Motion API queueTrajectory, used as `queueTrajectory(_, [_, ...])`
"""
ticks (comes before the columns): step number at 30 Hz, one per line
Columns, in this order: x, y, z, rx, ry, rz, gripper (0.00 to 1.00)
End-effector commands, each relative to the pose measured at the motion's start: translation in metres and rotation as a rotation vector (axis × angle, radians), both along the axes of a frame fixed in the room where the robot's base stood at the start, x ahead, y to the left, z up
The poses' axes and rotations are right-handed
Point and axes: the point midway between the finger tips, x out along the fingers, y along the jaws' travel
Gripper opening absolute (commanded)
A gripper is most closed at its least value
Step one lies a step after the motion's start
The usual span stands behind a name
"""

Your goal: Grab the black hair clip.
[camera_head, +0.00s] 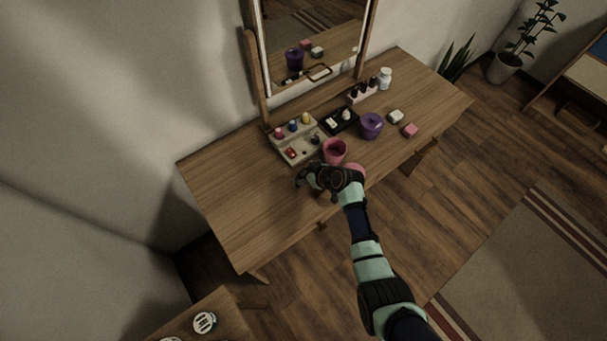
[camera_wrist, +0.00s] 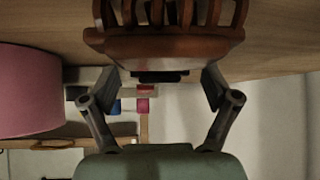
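My gripper (camera_head: 302,180) is low over the front middle of the wooden dressing table, just left of a pink cup (camera_head: 334,146). In the wrist view my gripper (camera_wrist: 160,88) has its fingers spread wide. A reddish-brown, claw-like clip with curved teeth (camera_wrist: 165,48) spans the space at the fingers and hides part of them. I cannot tell whether they touch it. A small dark piece (camera_wrist: 160,76) shows under its edge. The clip looks brown rather than black. In the head view my gripper and wrist hide that spot.
The pink cup fills the wrist view's left edge (camera_wrist: 28,90). A nail-polish organizer (camera_head: 283,147), black tray (camera_head: 349,127), purple pot (camera_head: 372,127) and pink block (camera_head: 410,131) stand on the table (camera_head: 235,205). A mirror (camera_head: 310,40) rises behind. The table's left part is clear.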

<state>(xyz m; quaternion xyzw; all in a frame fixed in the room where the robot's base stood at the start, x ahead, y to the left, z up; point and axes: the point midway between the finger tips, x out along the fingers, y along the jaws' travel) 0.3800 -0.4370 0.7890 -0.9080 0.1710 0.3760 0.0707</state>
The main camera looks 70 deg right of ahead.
Motion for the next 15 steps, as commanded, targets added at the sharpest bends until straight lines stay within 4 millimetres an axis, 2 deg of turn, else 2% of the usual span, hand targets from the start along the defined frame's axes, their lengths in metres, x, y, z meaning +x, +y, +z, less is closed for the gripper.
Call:
queueTrajectory(1, [-0.0001,0.0001,0.0001,0.000,0.000,0.000,0.78])
queueTrajectory(8, [-0.0003,0.0001,0.0001,0.000,0.000,0.000,0.39])
queueTrajectory(15, [-0.0003,0.0001,0.0002,0.000,0.000,0.000,0.38])
